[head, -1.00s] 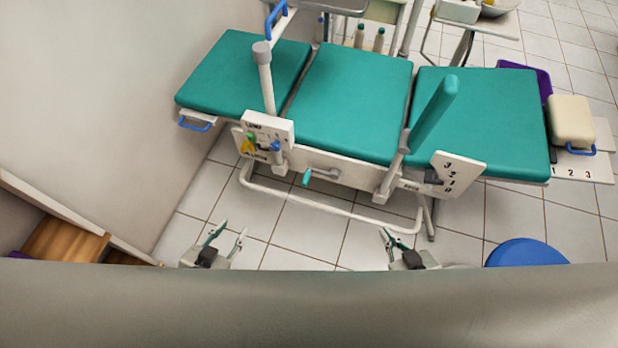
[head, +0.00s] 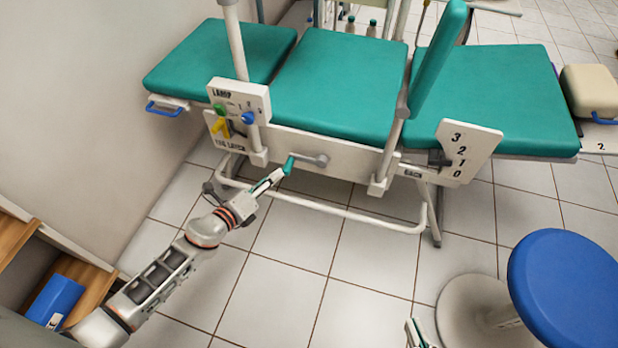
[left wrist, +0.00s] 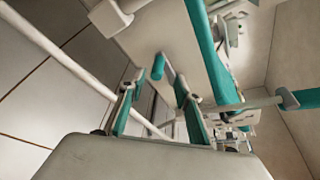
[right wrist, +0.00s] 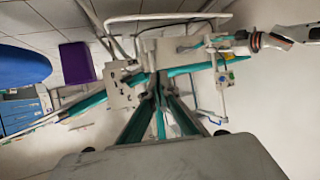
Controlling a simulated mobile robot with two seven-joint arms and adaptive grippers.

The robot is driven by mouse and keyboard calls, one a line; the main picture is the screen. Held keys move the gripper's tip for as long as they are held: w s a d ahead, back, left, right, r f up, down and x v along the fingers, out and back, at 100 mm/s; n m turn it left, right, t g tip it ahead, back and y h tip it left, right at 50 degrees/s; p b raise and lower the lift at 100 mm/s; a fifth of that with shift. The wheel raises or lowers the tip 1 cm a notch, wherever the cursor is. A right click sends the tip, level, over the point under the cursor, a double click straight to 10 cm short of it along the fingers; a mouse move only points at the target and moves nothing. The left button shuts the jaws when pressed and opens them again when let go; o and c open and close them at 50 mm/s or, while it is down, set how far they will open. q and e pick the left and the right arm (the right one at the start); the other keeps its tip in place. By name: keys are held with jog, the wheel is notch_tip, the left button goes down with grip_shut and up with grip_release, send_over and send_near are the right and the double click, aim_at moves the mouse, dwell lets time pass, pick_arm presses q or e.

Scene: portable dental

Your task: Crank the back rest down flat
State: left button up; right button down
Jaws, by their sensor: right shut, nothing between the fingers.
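The teal-padded dental chair has a left pad (head: 220,65), a middle pad (head: 340,85) and a right pad (head: 490,95). A crank (head: 310,160) with a teal handle (head: 288,166) sticks out of its front rail. My left gripper (head: 276,177) is at this handle. In the left wrist view its fingers (left wrist: 157,98) are apart, with the handle (left wrist: 157,66) between and just past the tips; contact is unclear. A plate numbered 3 to 0 (head: 470,150) has a dark pointer (head: 438,158) beside it, roughly by 1 and 2. My right gripper (head: 417,334) is shut and empty, low in view.
A lamp control panel (head: 240,100) and post stand left of the crank. A teal armrest (head: 438,55) rises at the right. A white tube frame (head: 330,210) runs below the crank. A blue stool (head: 570,285) stands front right.

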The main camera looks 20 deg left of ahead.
aim_at(289, 167)
pick_arm(q)
jog(key=shift+w+d+f+m, duration=0.45)
jog(key=shift+w+f+m, duration=0.25)
jog(key=b+x, duration=0.2)
jog(key=x, duration=0.3)
jog(key=shift+w+d+f, duration=0.1)
jog(key=shift+w+f, duration=0.15)
jog(key=shift+w+d, duration=0.25)
jog(key=shift+w, duration=0.4)
pick_arm(e)
jog(key=shift+s+a+m+y, duration=0.3)
jog(key=shift+s+a+m, duration=0.2)
jog(key=shift+a+m, duration=0.35)
pick_arm(q)
grip_shut()
